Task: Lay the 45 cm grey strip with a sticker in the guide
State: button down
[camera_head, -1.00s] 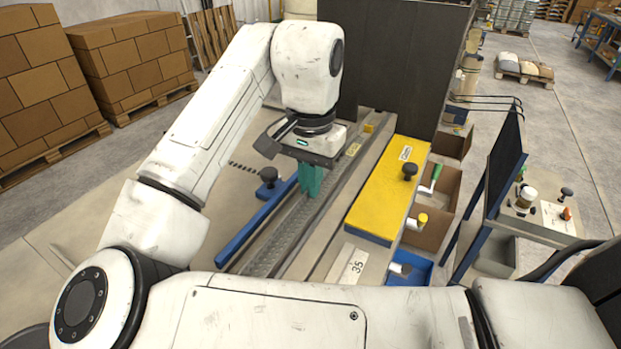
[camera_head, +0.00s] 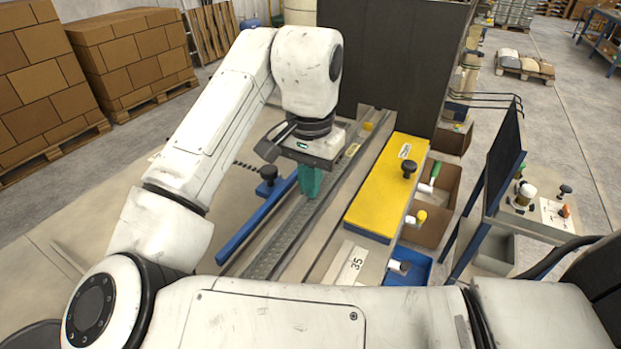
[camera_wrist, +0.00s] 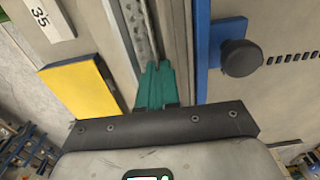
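My gripper (camera_head: 311,192), with teal fingers, points down over the grey metal guide channel (camera_head: 268,257), between the blue bar and the yellow block. In the wrist view the teal fingertips (camera_wrist: 155,82) are close together at the channel. A thin pale line (camera_wrist: 153,35) runs along the channel to the fingertips; I cannot tell whether it is the grey strip's edge or part of the guide. The blue bar (camera_head: 245,232) with a black knob (camera_head: 268,172) lies along the channel's left side.
A yellow block (camera_head: 385,195) with a black knob stands right of the channel. A card marked 35 (camera_head: 352,264) lies nearer. Bins (camera_head: 410,268) hang off the bench's right edge, beside a small side table (camera_head: 535,217). A dark panel (camera_head: 395,60) stands behind.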

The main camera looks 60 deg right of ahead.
jog(key=shift+s+f, duration=0.15)
jog(key=shift+f, duration=0.4)
jog(key=c, duration=1.3)
grip_release()
jog(key=r+p, duration=0.2)
jog(key=p, duration=0.1)
jog(key=shift+w+r, duration=0.25)
jog(key=shift+s+r+p, duration=0.1)
jog(key=shift+r+p, duration=1.3)
jog(key=shift+r, duration=0.55)
